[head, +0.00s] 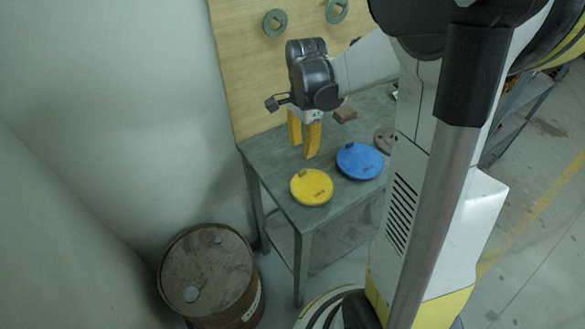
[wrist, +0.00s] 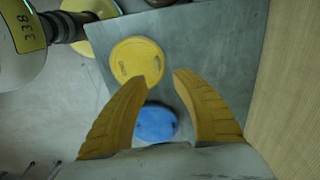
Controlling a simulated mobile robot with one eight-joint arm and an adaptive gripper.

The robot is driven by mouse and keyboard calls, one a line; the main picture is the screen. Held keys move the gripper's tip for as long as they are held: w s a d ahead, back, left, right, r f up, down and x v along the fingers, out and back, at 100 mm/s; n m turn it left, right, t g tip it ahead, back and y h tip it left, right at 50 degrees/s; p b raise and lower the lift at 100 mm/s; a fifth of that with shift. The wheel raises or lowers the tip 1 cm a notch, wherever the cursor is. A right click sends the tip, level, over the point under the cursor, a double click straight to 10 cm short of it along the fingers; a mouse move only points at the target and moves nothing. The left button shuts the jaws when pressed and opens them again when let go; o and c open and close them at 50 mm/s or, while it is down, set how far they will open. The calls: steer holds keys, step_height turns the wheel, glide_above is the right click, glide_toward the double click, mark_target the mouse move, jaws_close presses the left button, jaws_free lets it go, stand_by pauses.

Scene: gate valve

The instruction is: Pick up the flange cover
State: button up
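Two round covers with small knobs lie flat on the grey table (head: 262,160). The yellow cover (head: 311,187) is at the table's near left corner and the blue cover (head: 359,161) lies to its right. My gripper (head: 304,152) points down above the table, behind the yellow cover, with its yellow fingers apart and nothing between them. In the wrist view, the yellow cover (wrist: 137,62) shows beyond the left fingertip. The blue cover (wrist: 156,122) shows between the fingers, lower down. My gripper (wrist: 160,77) is apart from both covers.
A brown block (head: 345,114) and a grey-brown disc (head: 384,140) also lie on the table. A wooden board (head: 240,70) with green rings (head: 275,22) stands behind it. A rusty barrel (head: 208,275) stands at the front left. My arm hides part of the table's right side.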

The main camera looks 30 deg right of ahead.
steer(key=b, duration=0.1)
glide_above(303, 170)
steer(key=f, duration=0.4)
steer(key=shift+w+d+f, duration=0.1)
steer(key=shift+w+f, duration=0.15)
steer(key=shift+w, duration=0.1)
steer(key=f+b, duration=0.1)
steer(key=f, duration=0.2)
steer(key=f+b, duration=0.1)
steer(key=f, duration=0.1)
steer(key=shift+s+f+b, duration=0.3)
steer(key=shift+f+b, duration=0.05)
steer(key=shift+r, duration=0.1)
jaws_close()
